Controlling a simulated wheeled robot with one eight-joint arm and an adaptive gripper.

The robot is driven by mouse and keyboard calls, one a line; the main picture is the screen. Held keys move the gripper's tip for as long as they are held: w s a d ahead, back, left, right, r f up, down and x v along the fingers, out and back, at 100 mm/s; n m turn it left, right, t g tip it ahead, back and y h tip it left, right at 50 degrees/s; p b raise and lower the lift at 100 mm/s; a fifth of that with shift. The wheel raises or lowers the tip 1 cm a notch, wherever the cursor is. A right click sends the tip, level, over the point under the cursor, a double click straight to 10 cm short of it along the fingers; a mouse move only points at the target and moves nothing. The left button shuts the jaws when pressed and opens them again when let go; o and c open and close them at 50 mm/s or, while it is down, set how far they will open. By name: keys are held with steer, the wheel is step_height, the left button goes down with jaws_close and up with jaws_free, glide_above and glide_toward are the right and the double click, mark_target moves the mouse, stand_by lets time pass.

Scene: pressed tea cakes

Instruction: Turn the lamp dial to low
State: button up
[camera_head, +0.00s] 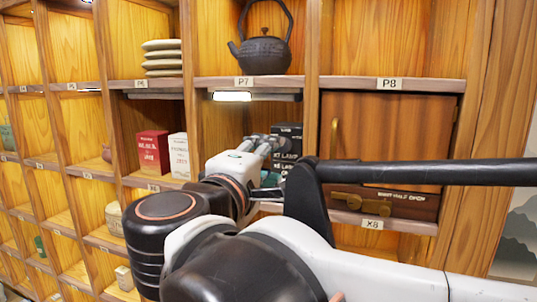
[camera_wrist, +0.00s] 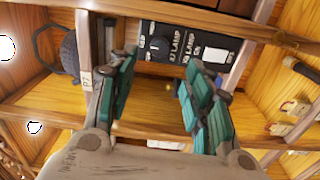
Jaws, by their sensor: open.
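The black lamp control box (camera_wrist: 175,27) is at the top middle of the wrist view, with white lettering that includes "LAMP". A dark round shape on its face, likely the dial (camera_wrist: 160,44), sits between my fingertips in that picture; its setting is too small to read. A white rectangle (camera_wrist: 216,55) is on the same face. In the head view the box (camera_head: 288,132) shows behind my gripper (camera_head: 266,146), partly hidden. In the wrist view my gripper (camera_wrist: 161,68) is open and empty, its teal fingers spread towards the box. I cannot tell whether they touch it.
A lit lamp (camera_head: 232,96) hangs under the shelf marked P7, below a dark teapot (camera_head: 264,52). Red and white boxes (camera_head: 153,153) (camera_head: 179,155) stand left of my gripper. A wooden cabinet (camera_head: 390,130) with a handle fills the right compartment. Shelf dividers surround the gripper.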

steer(key=shift+v, duration=1.5)
steer(key=s+d+f+m+g+b, duration=0.15)
steer(key=d+f+b, duration=0.35)
steer(key=f, duration=0.6)
steer(key=d+f+m+g+b, duration=0.25)
steer(key=d+f+b, duration=0.35)
steer(key=f, duration=0.5)
steer(key=d+f+m+g+b, duration=0.1)
steer(key=d+f+g+b, duration=0.3)
steer(key=f, duration=0.7)
steer(key=s+d+f+m+y+b, duration=0.1)
steer(key=s+f+m+y+b, duration=0.1)
steer(key=f+b, duration=0.4)
steer(key=s+d+f+m+g+y+b, duration=0.1)
steer(key=f+b, duration=0.5)
steer(key=f, duration=0.9)
steer(key=s+d+f+m+g+y+b, duration=0.1)
steer(key=s+d+f+m+y+b, duration=0.2)
steer(key=f, duration=0.8)
steer(key=shift+s+d+m+b, duration=0.25)
steer(key=shift+s+m+b, duration=0.8)
steer(key=shift+b, duration=0.95)
steer(key=shift+w, duration=0.1)
